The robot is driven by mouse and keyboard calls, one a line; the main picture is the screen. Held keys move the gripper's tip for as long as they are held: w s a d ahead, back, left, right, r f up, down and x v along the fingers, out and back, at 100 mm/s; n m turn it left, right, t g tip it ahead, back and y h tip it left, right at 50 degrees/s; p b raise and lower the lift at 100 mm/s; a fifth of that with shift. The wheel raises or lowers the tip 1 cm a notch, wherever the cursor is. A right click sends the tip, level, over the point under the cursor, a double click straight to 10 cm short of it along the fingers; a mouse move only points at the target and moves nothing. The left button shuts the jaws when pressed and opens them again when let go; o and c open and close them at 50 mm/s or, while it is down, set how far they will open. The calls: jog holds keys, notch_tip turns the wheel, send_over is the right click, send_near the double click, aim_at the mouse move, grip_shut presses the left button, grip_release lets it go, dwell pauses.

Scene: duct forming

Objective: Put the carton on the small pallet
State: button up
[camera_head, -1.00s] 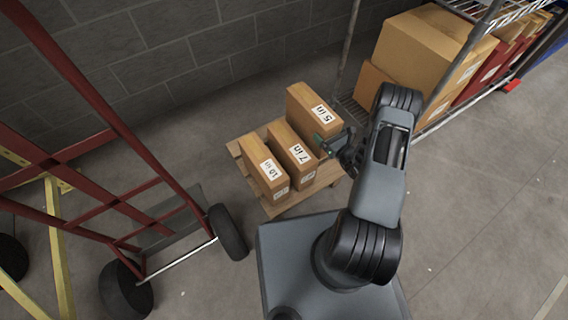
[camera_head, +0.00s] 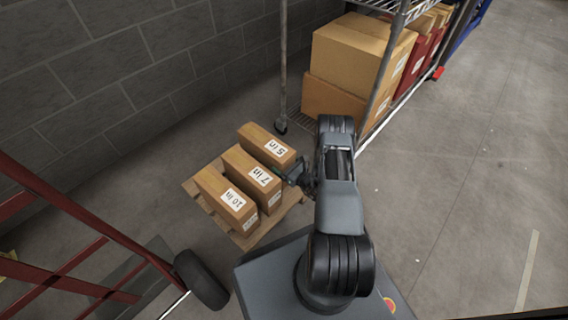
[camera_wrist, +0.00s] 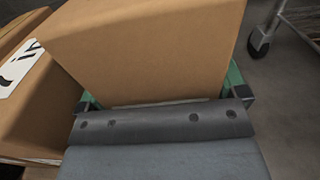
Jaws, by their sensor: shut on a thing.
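Three brown cartons stand side by side at the small wooden pallet (camera_head: 193,188) in the head view. The 5 in carton (camera_head: 259,138) is at the far right end, the 7 in carton (camera_head: 241,164) in the middle, and the 10 in carton (camera_head: 217,187) nearest the left. My gripper (camera_head: 293,172) is at the right side of the 5 in carton. In the wrist view my gripper (camera_wrist: 165,100) is shut on that carton (camera_wrist: 150,45), with green fingers at both sides. Whether its bottom rests on the pallet is hidden.
A wire shelf rack (camera_head: 392,12) with large cartons (camera_head: 352,55) and red boxes stands behind on the right. A red hand truck (camera_head: 95,225) is at the left. A grey block wall is behind. The floor at right is clear.

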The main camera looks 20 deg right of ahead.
notch_tip(320, 180, down, 2)
jog(key=shift+f+b, duration=0.25)
jog(key=shift+b, duration=0.3)
jog(key=shift+f, duration=0.1)
jog(key=o, duration=1.4)
